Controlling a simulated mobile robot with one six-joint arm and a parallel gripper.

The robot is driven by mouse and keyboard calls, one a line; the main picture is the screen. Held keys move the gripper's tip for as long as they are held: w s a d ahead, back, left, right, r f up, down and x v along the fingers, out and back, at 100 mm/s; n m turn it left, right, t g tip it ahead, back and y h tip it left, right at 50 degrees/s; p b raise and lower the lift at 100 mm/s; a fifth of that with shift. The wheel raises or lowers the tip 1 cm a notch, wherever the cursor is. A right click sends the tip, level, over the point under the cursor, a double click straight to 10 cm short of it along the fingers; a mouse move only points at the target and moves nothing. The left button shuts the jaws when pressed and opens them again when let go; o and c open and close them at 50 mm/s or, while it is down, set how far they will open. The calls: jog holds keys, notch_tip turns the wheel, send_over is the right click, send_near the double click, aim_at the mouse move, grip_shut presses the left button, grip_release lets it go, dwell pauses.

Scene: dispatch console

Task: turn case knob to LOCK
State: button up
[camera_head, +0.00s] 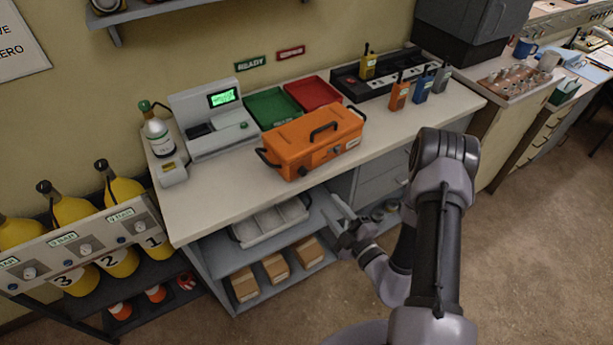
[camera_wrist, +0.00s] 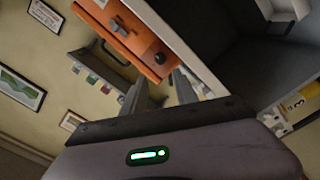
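The orange case (camera_head: 312,140) stands on the counter, lid shut, with a black handle on top. My gripper (camera_head: 345,222) is below and in front of the counter edge, apart from the case. In the wrist view its two fingers (camera_wrist: 160,82) are spread with nothing between them.
The counter (camera_head: 225,195) also holds a green tray (camera_head: 272,107), a red tray (camera_head: 313,93), a grey machine with a green screen (camera_head: 212,125), a bottle (camera_head: 157,133) and several radios. An open shelf with a white bin (camera_head: 270,222) and boxes lies below. Floor in front is clear.

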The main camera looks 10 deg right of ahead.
aim_at(305, 174)
jog(key=b+x, duration=0.1)
jog(key=x, duration=1.2)
jog(key=shift+a, duration=0.15)
jog(key=shift+s, duration=0.1)
jog(key=shift+c, duration=0.2)
grip_shut()
